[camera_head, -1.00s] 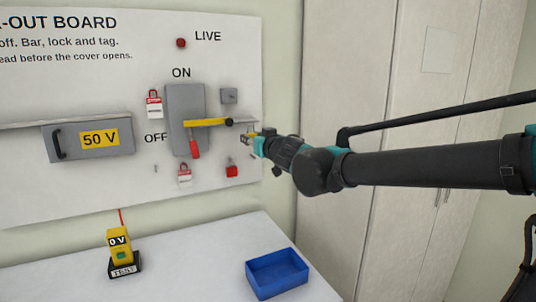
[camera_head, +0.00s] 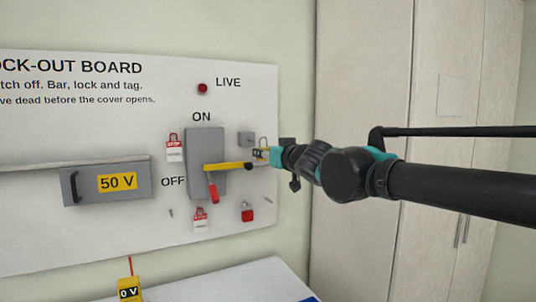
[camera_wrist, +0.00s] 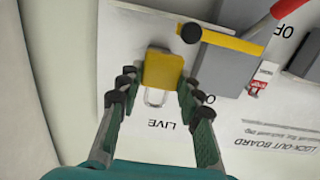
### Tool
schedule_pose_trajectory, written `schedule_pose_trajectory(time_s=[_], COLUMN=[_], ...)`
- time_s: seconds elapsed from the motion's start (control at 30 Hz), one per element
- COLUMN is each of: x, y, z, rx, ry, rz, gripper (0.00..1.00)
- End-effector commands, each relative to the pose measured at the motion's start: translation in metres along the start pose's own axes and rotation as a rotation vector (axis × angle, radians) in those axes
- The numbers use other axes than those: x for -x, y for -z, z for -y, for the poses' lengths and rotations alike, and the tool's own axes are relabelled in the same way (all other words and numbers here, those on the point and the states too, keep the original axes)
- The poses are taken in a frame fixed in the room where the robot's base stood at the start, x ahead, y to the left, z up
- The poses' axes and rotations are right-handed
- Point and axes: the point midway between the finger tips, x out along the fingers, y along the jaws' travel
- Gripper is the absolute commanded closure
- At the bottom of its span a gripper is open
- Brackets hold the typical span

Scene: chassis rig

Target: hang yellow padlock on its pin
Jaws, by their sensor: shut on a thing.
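The yellow padlock (camera_wrist: 162,69) is between my gripper's fingertips (camera_wrist: 160,80) in the wrist view, its pale shackle loop pointing toward the gripper's base. In the head view my gripper (camera_head: 272,154) is near the board's right edge, shut on the padlock (camera_head: 260,154), with the shackle upward.
The yellow bar (camera_head: 226,167) crosses the grey switch box (camera_head: 205,145), with a red handle (camera_head: 213,193) below. A red padlock (camera_head: 247,214) and red-white tags (camera_head: 174,148) hang on the board (camera_head: 110,230). The grey 50 V cover (camera_head: 90,186) is at left. Tall cabinets stand right.

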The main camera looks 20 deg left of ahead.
Motion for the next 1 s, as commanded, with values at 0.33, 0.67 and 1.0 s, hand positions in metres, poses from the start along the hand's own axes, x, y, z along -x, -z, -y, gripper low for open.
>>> schedule_pose_trajectory(time_s=[0.33,0.67,1.0], x=[-0.019,-0.037,-0.056], y=[-0.001,-0.002,-0.002], z=[0.0,0.0,0.0], rx=[-0.001,-0.001,0.0], ry=[0.0,0.0,0.0], rz=[0.0,0.0,0.0], gripper=[0.97,0.96,0.96])
